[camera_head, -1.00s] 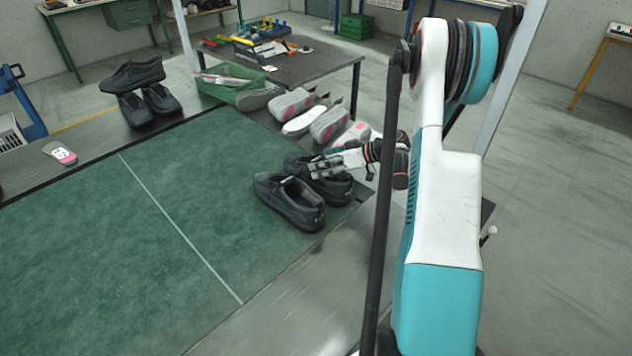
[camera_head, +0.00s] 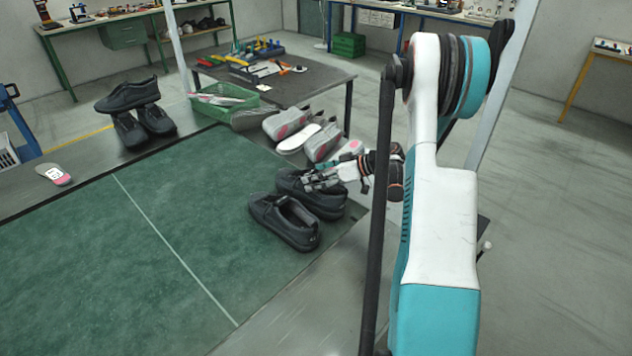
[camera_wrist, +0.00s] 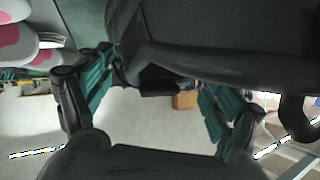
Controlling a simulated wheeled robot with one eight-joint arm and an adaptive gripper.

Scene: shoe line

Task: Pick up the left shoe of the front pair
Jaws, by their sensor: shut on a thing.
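The front pair is two black shoes at the right end of the green mat (camera_head: 150,250). The nearer black shoe (camera_head: 284,224) lies on the mat, its opening facing up. The farther black shoe (camera_head: 318,203) is just behind it, close to the mat's edge. My gripper (camera_head: 318,181) reaches in from the right and is shut on this farther shoe near its opening. In the wrist view the held shoe (camera_wrist: 225,40) fills the top as a dark mass, with my teal fingers against it. I cannot tell whether it is clear of the mat.
Several grey and pink shoes (camera_head: 286,121) and a white insole (camera_head: 298,139) lie behind the pair. A green basket (camera_head: 222,103) stands farther back. More black shoes (camera_head: 130,95) are stacked at the left, near a pink and white insole (camera_head: 54,175). The mat's middle is clear.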

